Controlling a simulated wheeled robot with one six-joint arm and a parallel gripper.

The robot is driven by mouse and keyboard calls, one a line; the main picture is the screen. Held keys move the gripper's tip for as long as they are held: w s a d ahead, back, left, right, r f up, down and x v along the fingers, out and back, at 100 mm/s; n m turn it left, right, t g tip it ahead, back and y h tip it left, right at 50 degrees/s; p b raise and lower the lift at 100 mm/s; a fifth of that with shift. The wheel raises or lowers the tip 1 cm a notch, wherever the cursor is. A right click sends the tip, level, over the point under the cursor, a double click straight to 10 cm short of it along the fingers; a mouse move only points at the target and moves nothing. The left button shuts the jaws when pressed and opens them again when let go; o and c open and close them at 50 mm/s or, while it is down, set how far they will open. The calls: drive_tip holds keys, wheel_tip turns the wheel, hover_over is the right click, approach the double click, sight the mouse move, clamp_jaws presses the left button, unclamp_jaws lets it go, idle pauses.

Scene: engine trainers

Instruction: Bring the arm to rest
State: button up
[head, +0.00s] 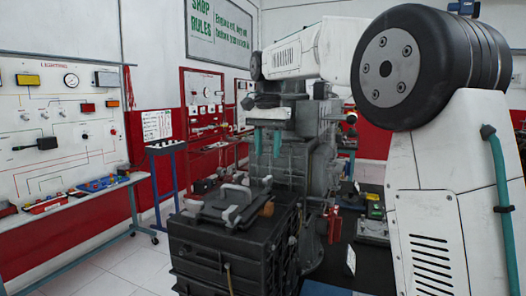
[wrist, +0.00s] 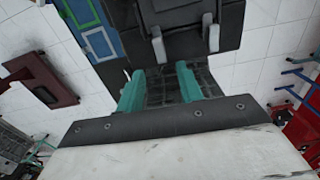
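My arm reaches in from the right in the head view, bent high, with its white links and large dark joint in front of the scene. My gripper (head: 266,142) hangs at the far end of the arm with its two teal fingers pointing down. In the wrist view my gripper (wrist: 161,86) has its fingers apart. No held object shows between them, only a dark ribbed surface beyond. The gripper appears above and behind the dark engine block (head: 232,245) in the head view; the exact distance is unclear.
Grey handles (head: 236,192) stick up from the block's top. A lighting trainer board (head: 65,125) and bench (head: 75,192) stand at left. Red-framed boards (head: 203,100) line the back wall. A blue-legged stand (head: 165,150) is behind. Tiled floor (head: 125,262) is open at lower left.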

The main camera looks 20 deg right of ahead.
drive_tip(key=s+a+f+n, duration=0.1)
drive_tip(key=s+f+n, duration=0.1)
drive_tip(key=s, duration=0.8)
drive_tip(key=s+a+f+n, duration=0.1)
drive_tip(key=s+f+n, duration=0.15)
drive_tip(key=s, duration=0.75)
drive_tip(key=s+f+n, duration=0.2)
drive_tip(key=s+f, duration=0.4)
drive_tip(key=s, duration=0.3)
drive_tip(key=s+a+f+n+t, duration=0.1)
drive_tip(key=s+f+n, duration=0.1)
drive_tip(key=s+f, duration=0.5)
drive_tip(key=shift+s+n, duration=0.35)
drive_tip(key=shift+s, duration=0.55)
drive_tip(key=shift+d, duration=0.1)
